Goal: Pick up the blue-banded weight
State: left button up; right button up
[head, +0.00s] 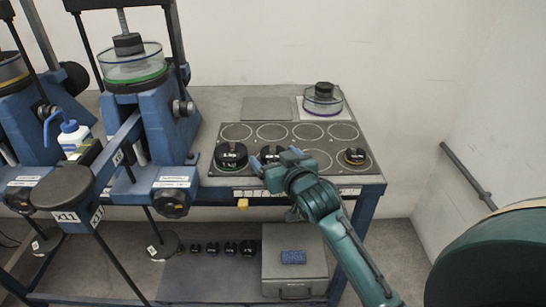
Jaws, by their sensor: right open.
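My right gripper (276,159) reaches in over the front of the weight board (318,163) on the bench. It is open, with its blue-tipped fingers to either side of a dark weight (271,152). The gripper hides the lower part of this weight, so I cannot make out its band colour or whether the fingers touch it. A larger dark weight (231,153) with a greenish band sits in the front-left place. A small dark weight (355,155) with a yellow-orange band sits at the front right. My left gripper is not in view.
Blue lever frames (167,118) stand to the left, with a round dark pad (63,188) in front. Behind the board are a grey plate (267,109) and a clear dish (323,104) holding a dark weight. The board's back-row rings are empty. A grey box (295,262) stands below.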

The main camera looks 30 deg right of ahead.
aim_at(276, 156)
jog(key=c, duration=1.2)
jog(key=shift+r, duration=0.1)
notch_tip(276, 156, up, 10)
jog(key=shift+p, duration=1.2)
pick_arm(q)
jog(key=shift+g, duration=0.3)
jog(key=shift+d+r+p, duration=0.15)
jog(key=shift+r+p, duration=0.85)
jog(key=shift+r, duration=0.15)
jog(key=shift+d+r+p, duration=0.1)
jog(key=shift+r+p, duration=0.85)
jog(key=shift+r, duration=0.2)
pick_arm(e)
jog(key=shift+r, duration=1.5)
